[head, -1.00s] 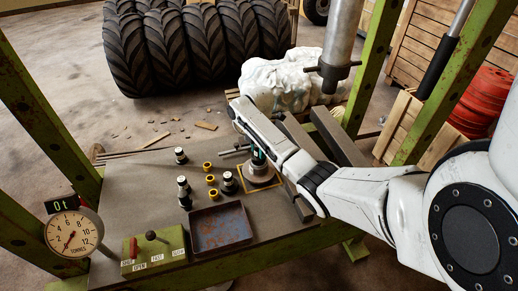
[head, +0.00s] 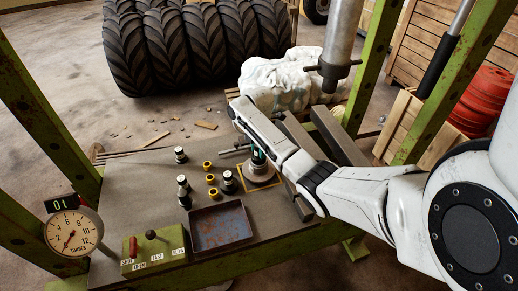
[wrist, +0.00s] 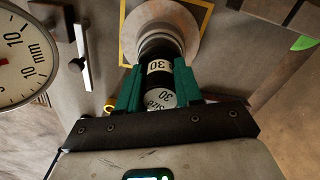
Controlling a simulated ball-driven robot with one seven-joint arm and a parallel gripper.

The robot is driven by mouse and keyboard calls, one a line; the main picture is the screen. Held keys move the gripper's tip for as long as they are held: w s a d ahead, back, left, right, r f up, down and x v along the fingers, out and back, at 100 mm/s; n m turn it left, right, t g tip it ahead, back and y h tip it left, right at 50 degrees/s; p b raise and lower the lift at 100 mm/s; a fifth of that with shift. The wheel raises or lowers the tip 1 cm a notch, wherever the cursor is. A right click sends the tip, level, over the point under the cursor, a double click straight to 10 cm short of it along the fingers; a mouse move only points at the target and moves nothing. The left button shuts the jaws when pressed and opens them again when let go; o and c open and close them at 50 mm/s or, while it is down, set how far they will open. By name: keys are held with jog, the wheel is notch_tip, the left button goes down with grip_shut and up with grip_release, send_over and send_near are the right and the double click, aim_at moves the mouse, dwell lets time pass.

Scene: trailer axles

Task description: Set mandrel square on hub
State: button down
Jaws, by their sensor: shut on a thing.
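My gripper (wrist: 158,92) has green fingers and is shut on a dark mandrel with white bands marked 30 (wrist: 159,66). It also shows in the head view (head: 257,158), above the hub. The hub (wrist: 183,35) is a pale round stepped piece within a yellow square outline; it also shows in the head view (head: 259,178). The mandrel's far end lines up with the hub's middle in the wrist view. I cannot tell whether it touches or sits fully square, as its lower end is partly hidden.
Other mandrels (head: 228,183) and yellow rings (head: 211,180) stand left of the hub. A rusty tray (head: 221,228) and a lever box (head: 153,252) lie in front. A press ram (head: 338,55) hangs above. A millimetre dial (wrist: 25,55) is close on the left.

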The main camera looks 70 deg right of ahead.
jog(key=c, duration=0.7)
grip_release()
jog(key=shift+f, duration=0.1)
jog(key=shift+o, duration=0.2)
notch_tip(320, 180, up, 11)
jog(key=shift+f+b, duration=0.1)
jog(key=shift+b, duration=0.25)
